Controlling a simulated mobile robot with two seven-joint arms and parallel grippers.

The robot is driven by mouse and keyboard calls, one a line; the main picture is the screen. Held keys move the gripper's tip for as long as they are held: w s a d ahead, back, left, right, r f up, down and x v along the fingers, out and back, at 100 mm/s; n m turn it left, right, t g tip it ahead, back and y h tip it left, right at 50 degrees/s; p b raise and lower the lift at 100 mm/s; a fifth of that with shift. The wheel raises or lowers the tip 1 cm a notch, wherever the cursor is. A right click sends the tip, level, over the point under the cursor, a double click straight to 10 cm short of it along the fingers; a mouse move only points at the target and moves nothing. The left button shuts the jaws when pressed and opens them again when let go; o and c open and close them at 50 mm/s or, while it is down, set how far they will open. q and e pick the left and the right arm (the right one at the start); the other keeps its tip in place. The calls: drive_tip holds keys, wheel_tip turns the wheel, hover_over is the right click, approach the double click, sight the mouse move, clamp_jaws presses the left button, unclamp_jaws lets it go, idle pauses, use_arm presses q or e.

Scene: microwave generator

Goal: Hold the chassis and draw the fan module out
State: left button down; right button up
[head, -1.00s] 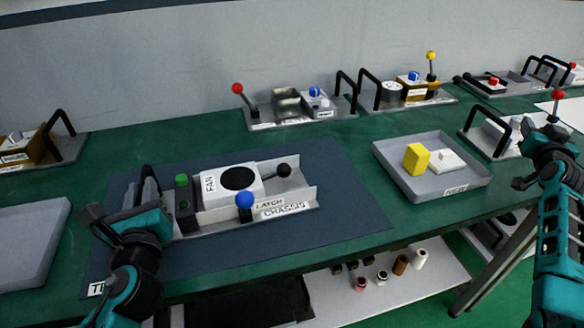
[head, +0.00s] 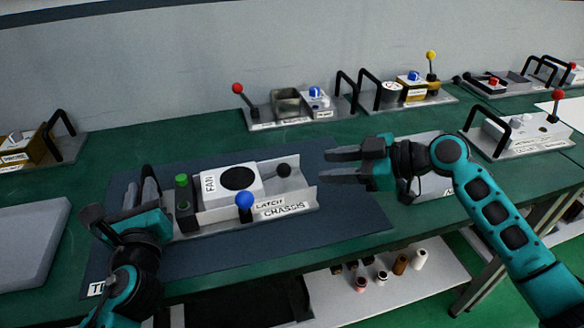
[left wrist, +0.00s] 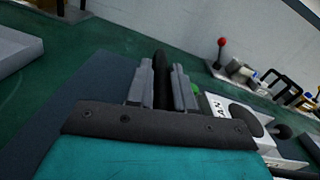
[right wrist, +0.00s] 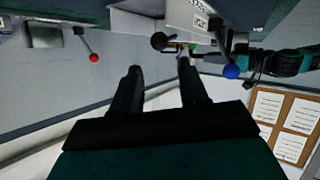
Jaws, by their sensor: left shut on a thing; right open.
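The chassis (head: 300,204) is a grey metal tray on the dark blue mat, labelled CHASSIS and LATCH. The white fan module (head: 212,181), with a round black grille, sits in it. A black ball knob (head: 283,170) is at the fan's right; it also shows in the right wrist view (right wrist: 159,40). A blue ball knob (head: 244,200) stands at the front and a green knob (head: 181,180) at the left. My left gripper (head: 140,192) is shut on the chassis's black handle (left wrist: 160,75). My right gripper (head: 326,165) is open and empty, right of the knob, fingers pointing left.
A grey tray (head: 436,190) at the right is mostly hidden behind my right arm. Another grey tray (head: 30,235) lies at the left. Modules with black handles and coloured knobs (head: 300,108) line the back. The mat (head: 345,215) is clear in front of the chassis.

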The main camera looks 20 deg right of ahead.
sight(290, 169)
drive_tip(key=x, duration=0.9)
drive_tip(key=shift+w+a+f, duration=0.15)
drive_tip(key=shift+w+a, duration=0.1)
drive_tip(key=shift+w, duration=0.05)
clamp_jaws()
drive_tip(key=shift+d, duration=0.1)
